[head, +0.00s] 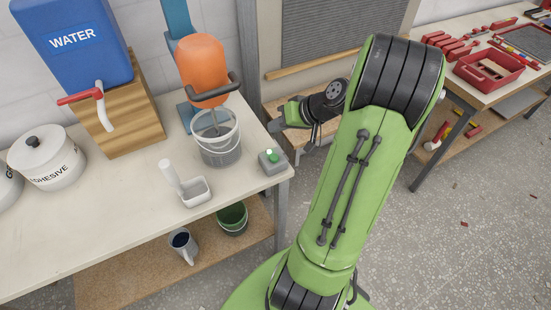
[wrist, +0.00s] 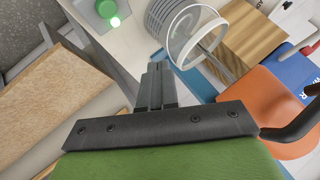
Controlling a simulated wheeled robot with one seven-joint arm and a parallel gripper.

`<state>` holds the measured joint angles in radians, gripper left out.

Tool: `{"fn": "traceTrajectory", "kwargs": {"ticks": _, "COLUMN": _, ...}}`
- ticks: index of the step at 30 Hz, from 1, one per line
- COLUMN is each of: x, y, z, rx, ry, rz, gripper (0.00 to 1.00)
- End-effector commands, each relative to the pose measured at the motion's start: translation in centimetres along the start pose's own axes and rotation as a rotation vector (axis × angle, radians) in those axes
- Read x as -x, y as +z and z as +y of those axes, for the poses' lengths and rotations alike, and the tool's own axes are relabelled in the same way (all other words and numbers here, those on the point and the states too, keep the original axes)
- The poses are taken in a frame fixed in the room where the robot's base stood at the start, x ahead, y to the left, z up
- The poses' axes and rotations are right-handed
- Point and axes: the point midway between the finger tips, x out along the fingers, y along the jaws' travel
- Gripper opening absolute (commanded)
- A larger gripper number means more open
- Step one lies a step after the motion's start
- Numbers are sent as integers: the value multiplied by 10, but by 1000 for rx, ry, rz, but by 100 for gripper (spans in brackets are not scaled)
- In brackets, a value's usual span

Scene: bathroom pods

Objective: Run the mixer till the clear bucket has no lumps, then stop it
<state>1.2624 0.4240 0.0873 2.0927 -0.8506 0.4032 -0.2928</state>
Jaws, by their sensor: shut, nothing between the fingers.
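The orange mixer (head: 203,62) hangs on a blue stand, and its shaft reaches down into the clear bucket (head: 221,152). The bucket stands upright on the bench. Its contents are too small to judge for lumps. The mixer (wrist: 272,112) and bucket (wrist: 163,28) also show in the wrist view. A grey switch box (head: 272,168) with a green button (wrist: 104,8) sits at the bench's front right corner; a small light by the button glows. One still cannot show whether the paddle turns. My gripper (head: 274,125) is shut and empty, right of the bucket and apart from the box.
A blue water tank (head: 72,40) on a wooden block and a white adhesive tub (head: 46,160) stand left. A white scoop (head: 195,190) lies before the bucket. A green bucket (head: 232,218) and mug (head: 183,245) are on the lower shelf. A red tray (head: 488,72) is far right.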

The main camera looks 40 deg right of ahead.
Motion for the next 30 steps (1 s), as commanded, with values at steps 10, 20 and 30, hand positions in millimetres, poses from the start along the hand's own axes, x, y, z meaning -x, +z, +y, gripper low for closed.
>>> {"fn": "traceTrajectory", "kwargs": {"ticks": 10, "x": -10, "y": 7, "z": 7, "rx": -1, "ry": -1, "rz": -1, "gripper": 0}}
{"fn": "traceTrajectory", "kwargs": {"ticks": 20, "x": -44, "y": 33, "z": 32, "rx": 0, "ry": -1, "rz": -2, "gripper": 0}}
{"fn": "traceTrajectory", "kwargs": {"ticks": 30, "x": -63, "y": 46, "z": 46, "rx": 0, "ry": 0, "rz": -1, "gripper": 0}}
